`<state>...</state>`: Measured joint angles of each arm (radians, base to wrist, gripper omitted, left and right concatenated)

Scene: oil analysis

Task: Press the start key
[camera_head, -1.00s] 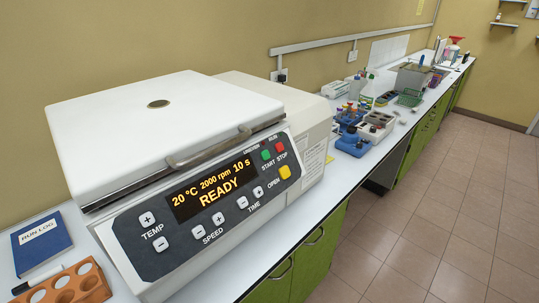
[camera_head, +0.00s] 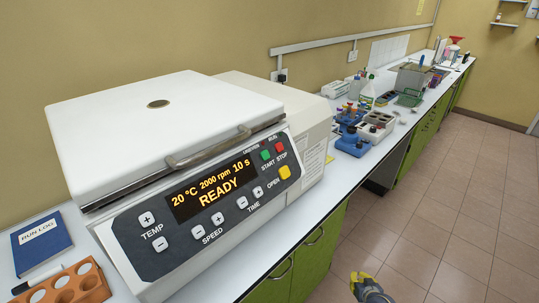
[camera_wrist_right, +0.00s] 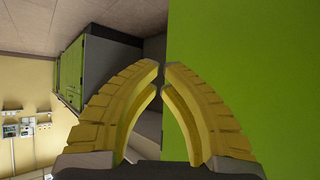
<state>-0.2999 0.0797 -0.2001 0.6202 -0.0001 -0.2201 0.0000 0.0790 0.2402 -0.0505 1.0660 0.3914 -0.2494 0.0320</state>
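The centrifuge (camera_head: 170,130) stands on the bench with its white lid down. Its display (camera_head: 212,189) reads 20 °C, 2000 rpm, 10 s and READY. The green start key (camera_head: 266,154) is on the upper right of the panel, left of the red stop key (camera_head: 279,146) and above the yellow open key (camera_head: 285,172). My right gripper (camera_head: 358,275) is low in front of the bench, well below and right of the keys. In the right wrist view, its yellow fingers (camera_wrist_right: 161,78) nearly meet at the tips with nothing visible between them. My left gripper is not in view.
A blue run log (camera_head: 42,243) and an orange tube rack (camera_head: 75,286) lie at the bench's left end. Racks and bottles (camera_head: 368,120) stand farther along the bench. Green cabinet doors (camera_head: 320,250) face the open tiled floor (camera_head: 440,220).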

